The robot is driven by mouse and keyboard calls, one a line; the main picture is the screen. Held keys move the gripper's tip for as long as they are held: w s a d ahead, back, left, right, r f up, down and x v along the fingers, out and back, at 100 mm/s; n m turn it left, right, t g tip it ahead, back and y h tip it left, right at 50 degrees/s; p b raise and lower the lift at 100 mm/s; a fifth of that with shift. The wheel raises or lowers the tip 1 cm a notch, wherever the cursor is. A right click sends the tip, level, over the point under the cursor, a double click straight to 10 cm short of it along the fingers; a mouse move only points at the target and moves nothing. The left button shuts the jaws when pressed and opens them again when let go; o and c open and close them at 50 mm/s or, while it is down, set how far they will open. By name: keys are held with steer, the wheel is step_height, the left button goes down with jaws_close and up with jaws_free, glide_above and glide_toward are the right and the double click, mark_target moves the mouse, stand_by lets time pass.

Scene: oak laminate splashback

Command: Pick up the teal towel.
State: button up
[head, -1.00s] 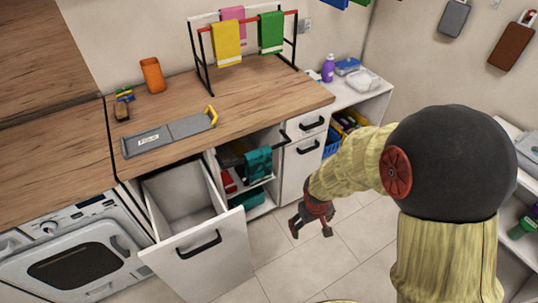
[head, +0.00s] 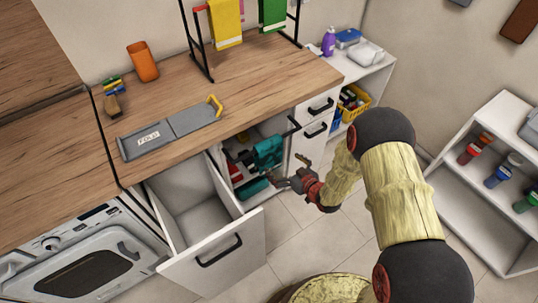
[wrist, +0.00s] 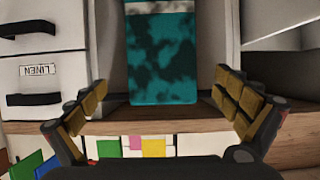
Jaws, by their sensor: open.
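The teal towel (head: 268,152), mottled with darker patches, hangs inside the open cabinet bay under the wooden counter. In the wrist view the towel (wrist: 163,60) hangs between my two finger pads, with a pale band across one end. My gripper (head: 287,172) is in front of the bay, just to the right of and below the towel in the head view. In the wrist view my gripper (wrist: 161,92) is open, with clear gaps between the pads and the towel's sides. A folded teal item (head: 252,188) lies on the shelf below.
An open white drawer (head: 228,250) juts out left of the bay. White drawers (head: 306,140) with black handles stand to its right. A grey folding board (head: 170,130) lies on the counter. The tiled floor before the bay is clear.

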mark_target(271, 157)
steer(key=x, duration=0.2)
steer(key=b+x, duration=0.1)
steer(key=x, duration=0.1)
steer(key=b+x, duration=0.1)
steer(key=x, duration=0.2)
steer(key=shift+s+a+f, duration=0.1)
steer(key=shift+s+f, duration=0.05)
steer(key=shift+f, duration=0.2)
steer(key=shift+r, duration=0.1)
steer(key=shift+c, duration=0.4)
steer(key=c, duration=0.9)
